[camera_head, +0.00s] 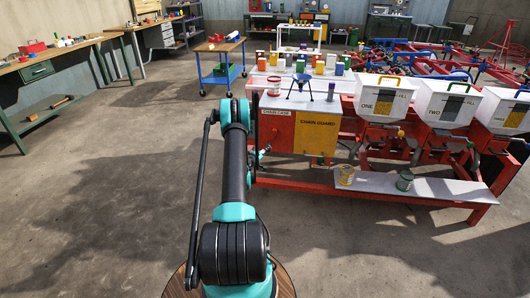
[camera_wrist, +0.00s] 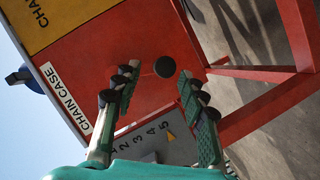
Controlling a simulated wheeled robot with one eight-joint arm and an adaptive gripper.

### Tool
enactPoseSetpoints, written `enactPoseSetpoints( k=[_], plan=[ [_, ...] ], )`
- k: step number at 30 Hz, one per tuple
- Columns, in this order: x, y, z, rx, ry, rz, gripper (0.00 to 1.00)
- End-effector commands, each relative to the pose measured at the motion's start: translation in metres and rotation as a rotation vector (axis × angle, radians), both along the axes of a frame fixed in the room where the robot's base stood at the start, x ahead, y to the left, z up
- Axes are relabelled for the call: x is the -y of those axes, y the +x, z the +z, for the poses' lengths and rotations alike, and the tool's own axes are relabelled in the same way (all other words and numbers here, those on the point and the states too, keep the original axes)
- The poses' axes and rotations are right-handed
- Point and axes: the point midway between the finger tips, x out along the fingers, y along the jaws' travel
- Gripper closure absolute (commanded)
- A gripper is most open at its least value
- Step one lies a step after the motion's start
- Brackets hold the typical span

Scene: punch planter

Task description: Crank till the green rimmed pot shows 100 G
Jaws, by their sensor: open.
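The green-rimmed pot (camera_head: 404,180) stands on the grey shelf (camera_head: 440,186) of the red machine, right of a yellow-rimmed pot (camera_head: 346,175). No weight reading is legible. My gripper (camera_wrist: 157,78) is open and empty in the wrist view, its two fingers pointing at the red chain case. A dark round knob (camera_wrist: 165,67) shows between and just beyond the fingertips; I cannot tell how far away it is or whether it belongs to the crank. A grey plate numbered 1 to 5 (camera_wrist: 160,145) lies below. In the head view my arm largely hides the gripper.
The red chain case (camera_head: 276,131) adjoins the yellow chain guard (camera_head: 314,138). White hoppers marked ONE (camera_head: 378,104) and TWO (camera_head: 437,112) stand above the shelf, with another at right. Red frame bars run beside the gripper. The floor in front is clear.

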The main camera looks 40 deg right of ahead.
Motion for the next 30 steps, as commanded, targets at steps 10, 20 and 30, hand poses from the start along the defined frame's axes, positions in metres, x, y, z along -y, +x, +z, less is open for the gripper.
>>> enactPoseSetpoints(
  k=[10, 20, 30],
  plan=[
    [-0.027, 0.035, 0.057, 0.011, 0.187, -0.138, 1.00],
    [-0.070, 0.049, 0.104, -0.013, 0.357, -0.266, 1.00],
    [-0.036, 0.054, 0.082, -0.014, 0.362, -0.271, 1.00]
  ],
)
